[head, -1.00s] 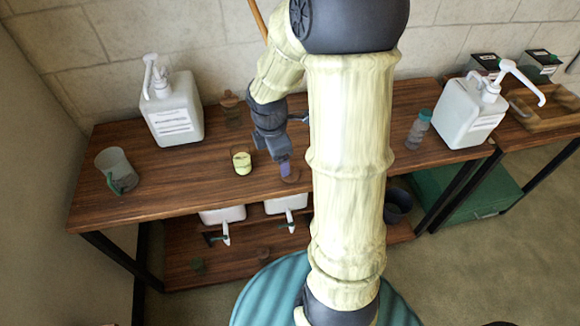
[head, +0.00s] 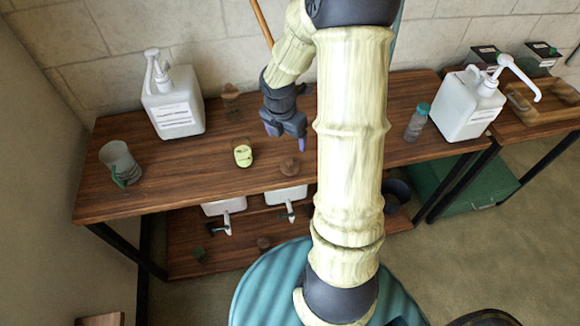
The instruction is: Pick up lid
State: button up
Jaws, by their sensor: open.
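A small round brown piece (head: 290,168), which looks like a wooden lid, lies on the upper table board near its front edge. My gripper (head: 287,138) is open and empty, with its fingers pointing down. In the head view it appears just behind the brown piece and apart from it. Its exact height above the table is hard to judge. A small glass jar (head: 242,154) with yellow-green contents stands to the left of the brown piece. A similar brown wooden piece (head: 231,97) is at the back of the table by the wall.
White pump containers stand at the left (head: 173,103) and right (head: 467,105). A clear cup (head: 120,163) is at the far left, and a teal-capped bottle (head: 417,122) is right of my arm. My arm hides part of the table. White spouted containers (head: 224,206) sit below.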

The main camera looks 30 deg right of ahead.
jog(key=b, duration=0.2)
send_near(290, 160)
jog(key=f, duration=0.5)
jog(key=shift+d+f, duration=0.15)
jog(key=shift+d, duration=0.25)
jog(key=shift+f, duration=0.15)
jog(key=f, duration=0.5)
jog(key=shift+w+d, duration=0.3)
jog(key=c, duration=1.1)
jog(key=shift+o, duration=0.2)
jog(key=shift+r, duration=0.15)
